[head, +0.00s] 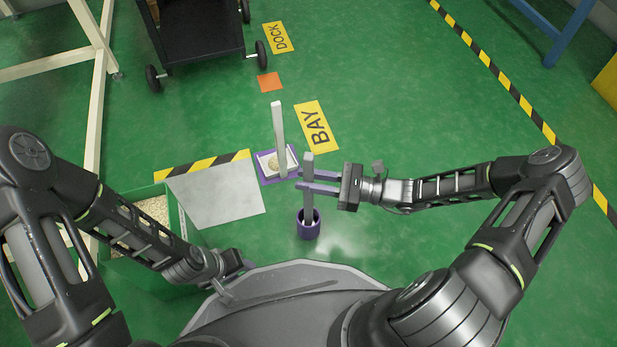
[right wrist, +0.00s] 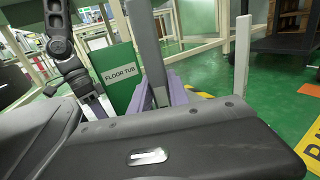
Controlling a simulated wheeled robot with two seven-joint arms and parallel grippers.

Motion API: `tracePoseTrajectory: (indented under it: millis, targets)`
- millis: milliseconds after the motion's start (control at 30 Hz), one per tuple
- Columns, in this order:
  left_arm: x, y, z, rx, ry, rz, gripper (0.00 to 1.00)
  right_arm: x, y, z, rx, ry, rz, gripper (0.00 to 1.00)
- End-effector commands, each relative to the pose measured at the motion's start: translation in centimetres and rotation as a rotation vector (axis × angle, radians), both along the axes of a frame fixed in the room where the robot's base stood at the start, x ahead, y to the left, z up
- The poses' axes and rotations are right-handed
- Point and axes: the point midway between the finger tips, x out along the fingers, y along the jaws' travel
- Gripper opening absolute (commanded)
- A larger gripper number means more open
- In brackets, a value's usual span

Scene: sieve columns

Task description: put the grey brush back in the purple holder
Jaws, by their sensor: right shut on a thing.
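The grey brush (head: 308,207) is upright in the head view, a square bar whose lower end meets the mouth of the purple holder (head: 308,231). I cannot tell how deep it sits, and its bristles are hidden. My right gripper (head: 300,180), with purple fingers, is shut on the upper part of the brush, above the holder. In the right wrist view the brush (right wrist: 146,40) rises between the purple fingers (right wrist: 160,88). My left gripper (head: 230,285) is low at the left, beside my base; its jaws are unclear.
A pale post (head: 279,135) stands at a purple-edged tray (head: 265,178) behind the holder. A grey plate (head: 215,195) and a green tub of grains (head: 187,232) lie left. A black cart (head: 205,35) stands at the back. The green floor to the right is clear.

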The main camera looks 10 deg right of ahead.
Motion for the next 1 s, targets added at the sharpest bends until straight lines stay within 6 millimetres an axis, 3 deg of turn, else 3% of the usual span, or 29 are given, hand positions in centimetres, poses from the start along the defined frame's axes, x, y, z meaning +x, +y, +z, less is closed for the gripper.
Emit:
tracePoseTrajectory:
  millis: [133, 167, 467, 767, 1000]
  targets:
    - [0.0, 0.0, -0.2, 0.000, 0.000, 0.000, 0.40, 0.0, 0.0, -0.3, 0.001, 0.000, 0.001, 0.00]
    - [0.0, 0.0, -0.1, 0.000, 0.000, 0.000, 0.40, 0.0, 0.0, -0.3, 0.001, -0.001, 0.001, 0.22]
    - [0.0, 0.0, -0.1, 0.000, 0.000, 0.000, 0.40, 0.0, 0.0, -0.3, 0.000, -0.001, 0.000, 0.47]
    - [0.0, 0.0, -0.1, 0.000, 0.000, 0.000, 0.40, 0.0, 0.0, -0.3, -0.001, 0.000, 0.000, 0.47]
    - [-0.1, 0.0, 1.2, 0.001, 0.001, -0.001, 0.40, 0.0, 0.0, 1.1, 0.000, 0.000, 0.000, 0.47]
